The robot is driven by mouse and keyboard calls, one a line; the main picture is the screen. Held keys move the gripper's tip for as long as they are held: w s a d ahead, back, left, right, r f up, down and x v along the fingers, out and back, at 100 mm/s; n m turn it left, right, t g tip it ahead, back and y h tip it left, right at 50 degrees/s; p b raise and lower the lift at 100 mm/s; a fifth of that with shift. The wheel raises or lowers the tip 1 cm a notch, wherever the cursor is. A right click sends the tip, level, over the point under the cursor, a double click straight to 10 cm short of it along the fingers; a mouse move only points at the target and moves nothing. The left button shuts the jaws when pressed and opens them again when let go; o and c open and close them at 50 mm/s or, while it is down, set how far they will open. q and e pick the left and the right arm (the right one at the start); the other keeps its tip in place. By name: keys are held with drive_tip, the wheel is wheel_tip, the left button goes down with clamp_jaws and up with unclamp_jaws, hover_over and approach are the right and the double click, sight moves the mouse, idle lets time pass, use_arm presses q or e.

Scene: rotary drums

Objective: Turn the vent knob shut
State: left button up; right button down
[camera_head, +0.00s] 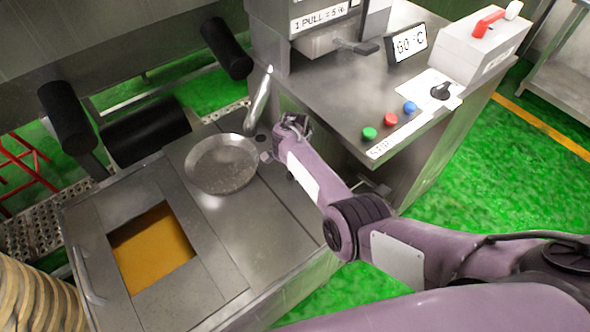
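A black knob (440,91) sits on a white plate on the metal counter at the upper right; it looks like the vent knob. The marks on the plate are too small to read. My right gripper (269,156) is at the end of the purple arm that comes in from the right. It is beside the right rim of a round metal pan (222,164), well to the left of and below the knob. Its fingers are small and partly hidden, so I cannot tell whether they are open. My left gripper is out of view.
Blue (409,108), red (390,120) and green (369,133) buttons line the counter's front edge, left of the knob. A display (406,45) and a grey box with a red handle (477,45) stand behind. A hopper opening with orange material (150,247) is at lower left.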

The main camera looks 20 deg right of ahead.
drive_tip(key=shift+r, duration=0.1)
idle(0.4)
drive_tip(key=c, duration=1.2)
unclamp_jaws()
drive_tip(key=shift+c, duration=0.2)
wheel_tip(320, 180, up, 8)
drive_tip(key=shift+f+p, duration=0.15)
drive_tip(key=shift+p, duration=0.9)
